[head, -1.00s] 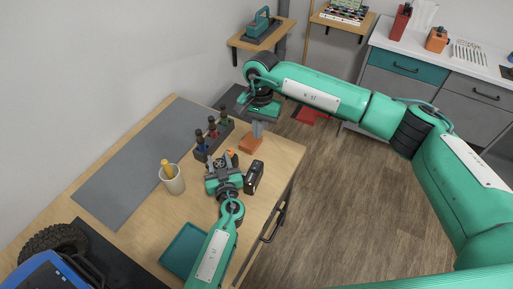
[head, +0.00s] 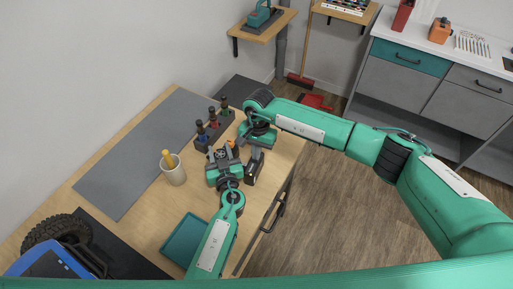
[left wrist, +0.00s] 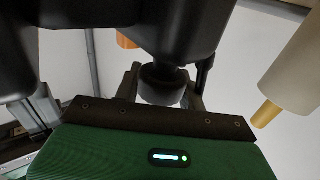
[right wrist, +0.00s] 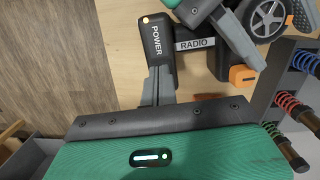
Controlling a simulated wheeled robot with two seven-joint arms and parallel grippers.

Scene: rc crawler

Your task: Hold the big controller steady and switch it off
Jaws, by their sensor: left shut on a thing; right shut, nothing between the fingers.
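The big controller is dark, with a grey wheel, an orange part and "POWER" and "RADIO" labels, seen in the right wrist view (right wrist: 156,45). In the head view its black block (head: 254,170) stands near the table's right edge. An orange dot shows beside "POWER". My left gripper (head: 229,178) is shut on the controller; the left wrist view shows its fingers (left wrist: 163,90) around a dark round part. My right gripper (right wrist: 158,82) is shut and empty, its tips at the lower end of the "POWER" block. I cannot tell whether they touch it.
A white cup (head: 174,174) with a yellow-handled tool is to the left. A teal tray (head: 184,240) lies in front, and a blue crawler (head: 48,264) stands at the front left. The grey mat (head: 130,165) is clear.

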